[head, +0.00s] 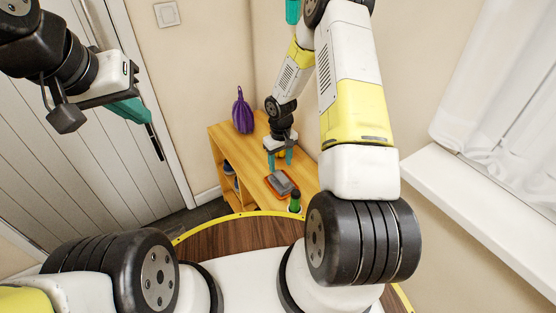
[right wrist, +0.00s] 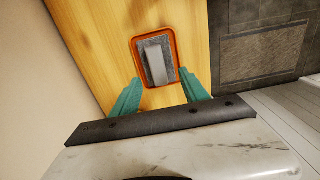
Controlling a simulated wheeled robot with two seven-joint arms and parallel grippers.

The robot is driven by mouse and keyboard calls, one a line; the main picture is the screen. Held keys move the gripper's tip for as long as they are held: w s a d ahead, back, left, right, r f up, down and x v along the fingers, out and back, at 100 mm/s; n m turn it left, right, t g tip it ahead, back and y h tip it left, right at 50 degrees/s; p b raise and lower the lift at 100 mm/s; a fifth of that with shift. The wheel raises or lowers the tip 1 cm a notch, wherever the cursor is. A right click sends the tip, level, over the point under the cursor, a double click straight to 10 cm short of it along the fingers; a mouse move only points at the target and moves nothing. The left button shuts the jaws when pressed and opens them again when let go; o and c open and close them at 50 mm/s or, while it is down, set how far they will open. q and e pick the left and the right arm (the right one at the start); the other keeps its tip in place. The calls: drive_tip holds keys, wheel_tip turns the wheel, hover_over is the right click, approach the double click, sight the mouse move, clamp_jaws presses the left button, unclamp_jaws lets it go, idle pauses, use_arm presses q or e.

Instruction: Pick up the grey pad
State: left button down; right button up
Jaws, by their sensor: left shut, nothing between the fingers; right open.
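The grey pad (head: 281,180) lies in a shallow orange-rimmed tray (head: 293,194) on the wooden shelf top. In the right wrist view the pad (right wrist: 146,66) shows a speckled grey base with a paler raised bar along its middle, inside the orange rim (right wrist: 136,47). My right gripper (head: 280,161) is open, above the shelf beside the tray. In the right wrist view its teal fingertips (right wrist: 160,80) are spread on either side of the pad's near end, with nothing between them. My left gripper (head: 142,115) is shut and empty, in front of the door, far from the pad.
A wall is to the right of the shelf, and a white door (head: 80,130) is to the left.

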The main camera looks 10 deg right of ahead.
sight(281, 176)
drive_tip(key=f, duration=0.7)
drive_tip(key=shift+d+f, duration=0.25)
drive_tip(key=shift+f, duration=0.1)
clamp_jaws()
